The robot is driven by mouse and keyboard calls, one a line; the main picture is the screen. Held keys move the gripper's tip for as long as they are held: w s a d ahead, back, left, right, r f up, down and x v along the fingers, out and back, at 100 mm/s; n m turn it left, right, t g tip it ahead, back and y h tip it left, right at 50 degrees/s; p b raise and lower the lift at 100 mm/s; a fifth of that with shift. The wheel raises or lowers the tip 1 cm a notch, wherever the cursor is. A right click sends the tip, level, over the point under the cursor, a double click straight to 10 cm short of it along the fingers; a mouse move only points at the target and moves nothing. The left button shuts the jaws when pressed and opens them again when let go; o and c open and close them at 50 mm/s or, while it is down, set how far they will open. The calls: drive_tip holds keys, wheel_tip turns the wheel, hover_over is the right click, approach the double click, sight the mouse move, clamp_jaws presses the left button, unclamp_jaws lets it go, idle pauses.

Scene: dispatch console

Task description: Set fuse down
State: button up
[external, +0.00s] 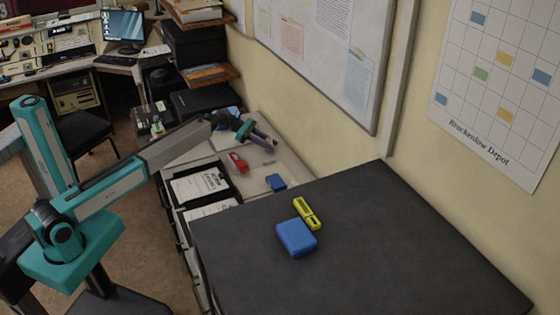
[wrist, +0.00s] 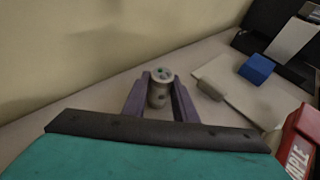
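The fuse (wrist: 158,92) is a pale cylinder with a dark-spotted end cap, seen in the wrist view. It stands between the two purple-grey fingers of my gripper (wrist: 160,84), which appear closed on its sides. Its lower end is close to the pale desk top (wrist: 85,105); I cannot tell whether it touches. In the external view my gripper (external: 262,139) hangs over the desk by the wall, and the fuse cannot be made out there.
A red stapler (wrist: 301,142) and a blue block (wrist: 256,68) lie to the right of my gripper, with a small grey piece (wrist: 210,90) closer. The wall is close behind. A black-topped cabinet (external: 390,250) bears a blue box (external: 296,238) and a yellow item (external: 307,214).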

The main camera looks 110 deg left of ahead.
drive_tip(key=o, duration=0.3)
drive_tip(key=shift+r, duration=0.15)
drive_tip(key=b+v, duration=0.2)
drive_tip(key=v, duration=1)
idle(0.8)
